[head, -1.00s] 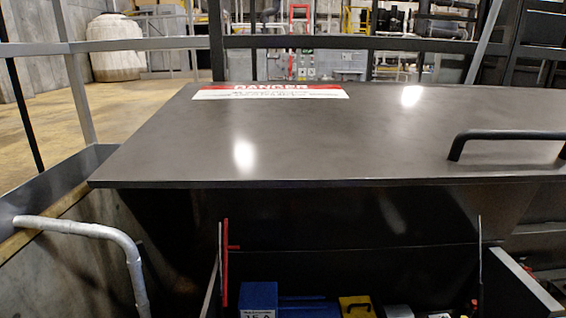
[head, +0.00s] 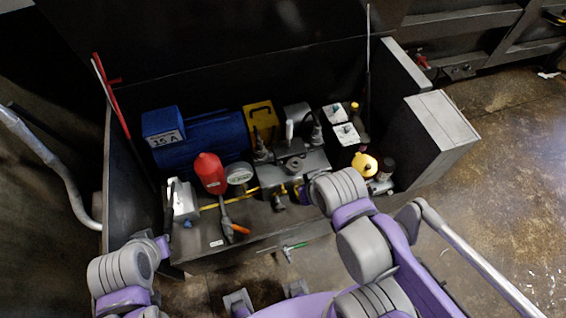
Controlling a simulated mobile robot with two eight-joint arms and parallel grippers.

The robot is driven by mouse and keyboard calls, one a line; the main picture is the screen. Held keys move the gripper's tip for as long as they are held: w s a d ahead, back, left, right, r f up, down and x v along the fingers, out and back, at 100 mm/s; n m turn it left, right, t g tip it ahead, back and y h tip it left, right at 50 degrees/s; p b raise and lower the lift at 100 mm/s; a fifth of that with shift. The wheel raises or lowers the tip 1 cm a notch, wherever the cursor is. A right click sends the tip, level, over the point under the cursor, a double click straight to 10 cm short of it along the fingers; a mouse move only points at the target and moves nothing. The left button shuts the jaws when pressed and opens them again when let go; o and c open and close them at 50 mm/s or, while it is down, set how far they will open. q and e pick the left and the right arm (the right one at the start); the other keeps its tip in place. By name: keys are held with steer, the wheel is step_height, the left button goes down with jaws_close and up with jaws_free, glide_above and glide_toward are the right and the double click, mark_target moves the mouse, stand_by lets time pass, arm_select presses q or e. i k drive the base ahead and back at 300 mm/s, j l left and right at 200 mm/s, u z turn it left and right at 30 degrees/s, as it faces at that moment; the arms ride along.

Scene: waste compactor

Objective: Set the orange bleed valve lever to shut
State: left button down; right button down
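The orange lever (head: 239,229) shows in the head view at the front of the open machinery bay. It sits on a small grey valve fitting (head: 226,214) below a red cylinder (head: 210,172) and points right and slightly down. It is too small to tell whether the valve is open or shut. A small white label (head: 216,243) lies left of the lever. My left arm shows at the lower left and my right arm at the lower right, in front of the bay. I cannot make out the fingertips of either gripper, and nothing is seen touching the lever.
A blue motor (head: 215,137), a yellow block (head: 261,122), a gauge (head: 239,173) and a grey manifold (head: 290,168) crowd the bay. A green-handled fitting (head: 294,247) is at its front. A grey bent rail (head: 45,155) stands left. Open floor (head: 515,190) lies right.

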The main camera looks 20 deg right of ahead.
mark_target(237, 228)
steer(key=l, duration=0.4)
steer(key=k+l+u, duration=0.15)
steer(key=l, duration=0.25)
steer(key=k+l, duration=0.1)
steer(key=l, duration=0.3)
steer(key=k+l+u, duration=0.15)
steer(key=l, duration=0.65)
steer(key=k+u, duration=0.05)
